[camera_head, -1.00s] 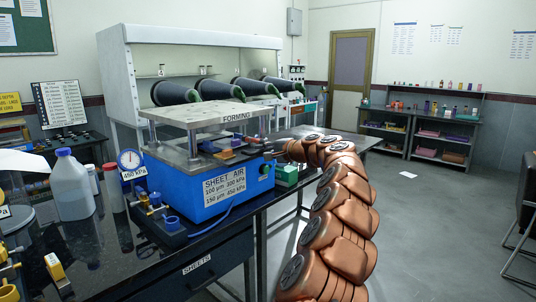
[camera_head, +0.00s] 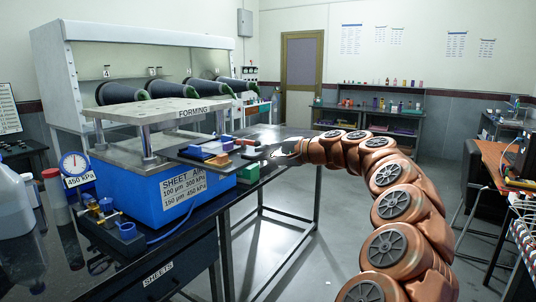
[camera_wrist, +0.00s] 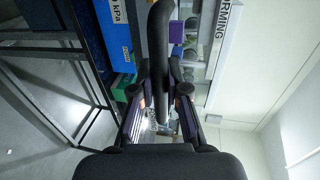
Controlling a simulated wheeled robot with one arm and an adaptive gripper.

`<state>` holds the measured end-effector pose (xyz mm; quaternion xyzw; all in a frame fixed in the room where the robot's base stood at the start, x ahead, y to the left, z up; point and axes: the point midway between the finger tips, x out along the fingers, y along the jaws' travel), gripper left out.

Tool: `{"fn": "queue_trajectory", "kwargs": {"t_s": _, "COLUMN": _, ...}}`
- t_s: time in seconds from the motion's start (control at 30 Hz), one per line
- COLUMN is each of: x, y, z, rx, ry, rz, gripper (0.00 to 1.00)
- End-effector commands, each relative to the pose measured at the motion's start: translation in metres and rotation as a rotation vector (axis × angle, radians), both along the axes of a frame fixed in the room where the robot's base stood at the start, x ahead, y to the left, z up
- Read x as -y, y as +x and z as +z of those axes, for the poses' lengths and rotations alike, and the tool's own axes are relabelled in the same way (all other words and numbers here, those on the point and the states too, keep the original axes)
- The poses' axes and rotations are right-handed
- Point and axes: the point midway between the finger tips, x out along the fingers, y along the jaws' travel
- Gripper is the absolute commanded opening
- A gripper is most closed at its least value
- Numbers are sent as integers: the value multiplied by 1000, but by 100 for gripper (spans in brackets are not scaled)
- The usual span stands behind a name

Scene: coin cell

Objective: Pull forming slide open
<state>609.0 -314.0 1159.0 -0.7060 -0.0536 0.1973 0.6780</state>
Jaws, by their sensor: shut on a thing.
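The forming press has a blue base (camera_head: 140,188) and a pale top plate marked FORMING (camera_head: 155,110) on metal posts. Its dark forming slide (camera_head: 190,159) sticks out to the right from between base and top plate, carrying small coloured blocks (camera_head: 222,150). My gripper (camera_head: 270,153) is at the slide's outer right end, shut on its handle. The handle is hard to make out in the head view. In the wrist view a thick black bar, seemingly the handle (camera_wrist: 158,45), runs between the fingers of my gripper (camera_wrist: 160,75).
A green box (camera_head: 248,173) sits below the slide's outer end.

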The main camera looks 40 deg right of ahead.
Motion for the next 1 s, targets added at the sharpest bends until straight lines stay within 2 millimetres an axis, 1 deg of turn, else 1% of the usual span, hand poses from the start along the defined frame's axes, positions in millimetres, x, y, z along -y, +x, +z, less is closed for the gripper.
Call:
{"fn": "queue_trajectory", "kwargs": {"t_s": 0.2, "x": -6, "y": -5, "z": 0, "rx": 0, "ry": 0, "rz": 17, "gripper": 0}}
{"fn": "queue_trajectory", "kwargs": {"t_s": 0.57, "x": -7, "y": -6, "z": 0, "rx": 0, "ry": 0, "rz": 19, "gripper": 0}}
{"fn": "queue_trajectory", "kwargs": {"t_s": 0.6, "x": -7, "y": -6, "z": 0, "rx": 0, "ry": 0, "rz": 18, "gripper": 17}}
{"fn": "queue_trajectory", "kwargs": {"t_s": 0.8, "x": -7, "y": -6, "z": 0, "rx": 0, "ry": 0, "rz": 19, "gripper": 38}}
{"fn": "queue_trajectory", "kwargs": {"t_s": 0.83, "x": -7, "y": -6, "z": 0, "rx": 0, "ry": 0, "rz": 19, "gripper": 40}}
{"fn": "queue_trajectory", "kwargs": {"t_s": 1.0, "x": -7, "y": -5, "z": 0, "rx": 0, "ry": 0, "rz": 20, "gripper": 40}}
